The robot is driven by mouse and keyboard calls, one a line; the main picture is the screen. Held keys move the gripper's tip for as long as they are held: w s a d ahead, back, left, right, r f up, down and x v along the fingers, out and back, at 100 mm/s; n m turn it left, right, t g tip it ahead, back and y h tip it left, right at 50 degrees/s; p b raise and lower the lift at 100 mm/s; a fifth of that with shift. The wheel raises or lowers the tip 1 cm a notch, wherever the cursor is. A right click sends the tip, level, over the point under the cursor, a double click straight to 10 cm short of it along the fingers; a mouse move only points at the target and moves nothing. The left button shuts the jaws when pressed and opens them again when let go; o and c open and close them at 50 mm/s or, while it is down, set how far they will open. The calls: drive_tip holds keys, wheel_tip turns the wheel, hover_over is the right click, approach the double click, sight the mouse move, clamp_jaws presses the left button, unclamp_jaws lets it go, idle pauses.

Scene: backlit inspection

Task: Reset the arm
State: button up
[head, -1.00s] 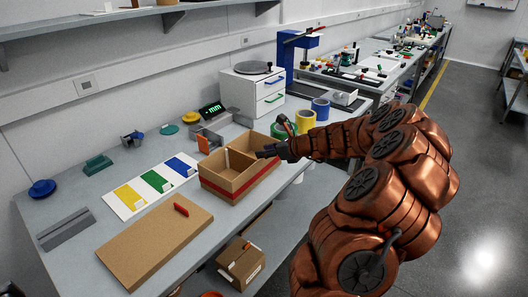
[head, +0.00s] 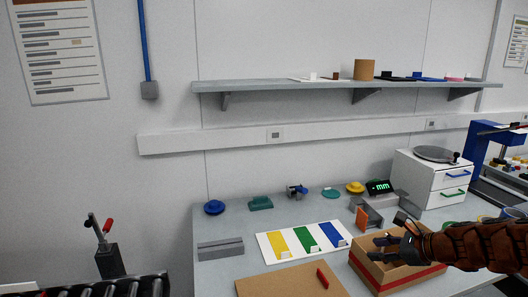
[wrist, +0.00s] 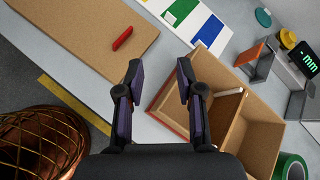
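My gripper (head: 385,248) is above the near left part of an open cardboard box with a red band (head: 408,279). In the wrist view my gripper (wrist: 162,85) has its two dark fingers spread apart with nothing between them. The box (wrist: 258,140) lies below and to the right of the fingers there, with a divider inside. My copper-coloured arm reaches in from the right in the head view. Whether the fingers dip inside the box rim I cannot tell.
A cork board (head: 285,284) with a red handle (head: 322,278) lies left of the box. A white sheet with yellow, green and blue panels (head: 304,240) lies behind it. A drawer unit (head: 432,180) stands at back right. A wall shelf (head: 340,86) hangs above the bench.

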drive_tip(key=s+a+n+g+h, duration=0.1)
drive_tip(key=s+a+n+g, duration=0.6)
drive_tip(key=s+a+n, duration=0.9)
drive_tip(key=s+d+f+n+g+h, duration=0.1)
drive_tip(key=s+n+h, duration=0.2)
drive_tip(key=s, duration=0.7)
drive_tip(key=s+d+f+n+g+h, duration=0.1)
drive_tip(key=s+n, duration=0.3)
drive_tip(key=s, duration=0.6)
drive_tip(key=shift+d+f+n+g+h, duration=0.2)
drive_tip(key=shift+f+n+g+h, duration=0.2)
drive_tip(key=shift+g+h, duration=0.4)
drive_tip(key=shift+s+d, duration=0.1)
drive_tip(key=shift+d, duration=0.05)
